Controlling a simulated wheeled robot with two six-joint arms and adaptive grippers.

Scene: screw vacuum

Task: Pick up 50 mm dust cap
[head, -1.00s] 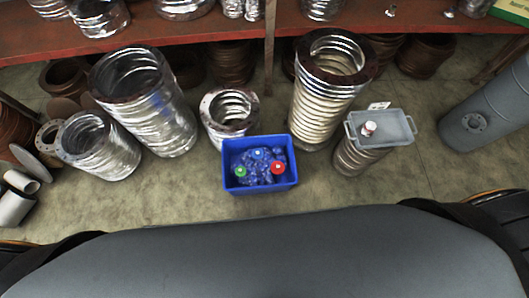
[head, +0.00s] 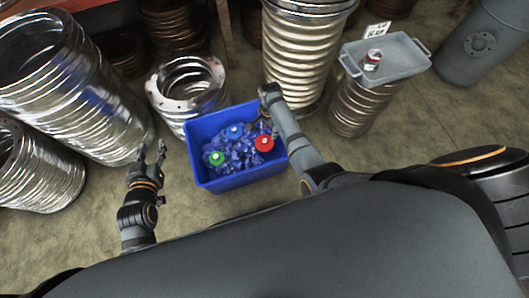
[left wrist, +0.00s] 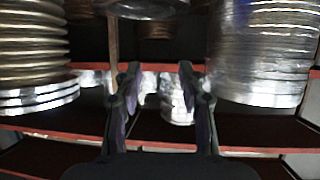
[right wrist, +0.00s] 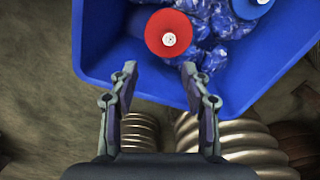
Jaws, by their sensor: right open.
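Round caps in green (head: 217,158), blue (head: 234,132) and red (head: 264,143) lie on crumpled blue wrap in a blue bin (head: 222,184). I cannot tell which is the 50 mm dust cap. My right gripper (head: 268,93) is by the bin's far right corner. In the right wrist view it (right wrist: 159,68) is open and empty, with the red cap (right wrist: 169,32) just beyond its fingertips; part of the blue cap (right wrist: 250,5) shows at the top edge. My left gripper (head: 150,155) is open and empty, left of the bin; its fingers show apart in the left wrist view (left wrist: 160,72).
Ribbed metal hoses stand around the bin: a flanged one (head: 188,88) behind it, a tall one (head: 300,50) to the right, large ones (head: 75,85) at left. A grey tray (head: 400,66) with a small can (head: 372,58) sits on another hose. Floor in front is clear.

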